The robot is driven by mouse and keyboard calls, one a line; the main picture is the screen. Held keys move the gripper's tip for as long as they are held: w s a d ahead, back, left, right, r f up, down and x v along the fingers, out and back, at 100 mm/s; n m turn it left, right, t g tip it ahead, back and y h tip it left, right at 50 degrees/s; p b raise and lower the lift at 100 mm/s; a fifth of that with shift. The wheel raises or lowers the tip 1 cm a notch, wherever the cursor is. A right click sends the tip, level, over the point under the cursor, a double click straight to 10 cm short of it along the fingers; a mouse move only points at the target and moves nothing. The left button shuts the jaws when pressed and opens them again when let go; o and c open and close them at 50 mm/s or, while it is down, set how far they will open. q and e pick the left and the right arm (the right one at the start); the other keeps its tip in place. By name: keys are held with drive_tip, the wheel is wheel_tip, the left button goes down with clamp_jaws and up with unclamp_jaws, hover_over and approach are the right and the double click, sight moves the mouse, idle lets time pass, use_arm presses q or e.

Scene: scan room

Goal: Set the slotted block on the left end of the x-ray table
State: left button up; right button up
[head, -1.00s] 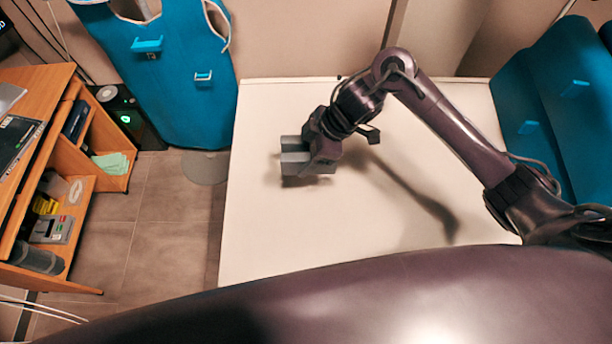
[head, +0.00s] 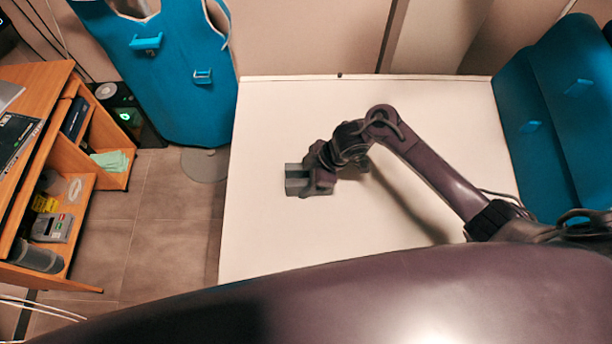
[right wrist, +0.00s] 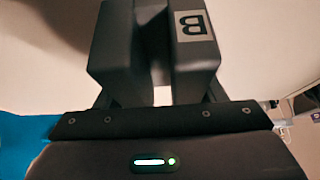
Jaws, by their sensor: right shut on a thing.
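The slotted block (head: 296,181) is grey and sits at the fingers of my right gripper (head: 318,180), over the left part of the white x-ray table (head: 262,240). My right gripper is shut on the block. In the right wrist view the block (right wrist: 196,55) fills the space before the gripper (right wrist: 158,95); its slot runs down the middle and a label with a letter B is on its right half. Its underside is hidden, so I cannot tell whether it touches the table. My left gripper is not in view.
A wooden desk (head: 50,90) with shelves stands at the left. A blue apron (head: 185,85) hangs behind the table's left corner. Blue padded pieces (head: 545,110) are at the right. The table top around the block is clear.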

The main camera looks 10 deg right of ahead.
drive_tip(key=shift+f, duration=0.1)
drive_tip(key=o, duration=1.4)
drive_tip(key=shift+o, duration=0.2)
drive_tip(key=shift+r, duration=0.25)
drive_tip(key=v, duration=1.2)
drive_tip(key=shift+b, duration=0.35)
drive_tip(key=shift+f, duration=0.1)
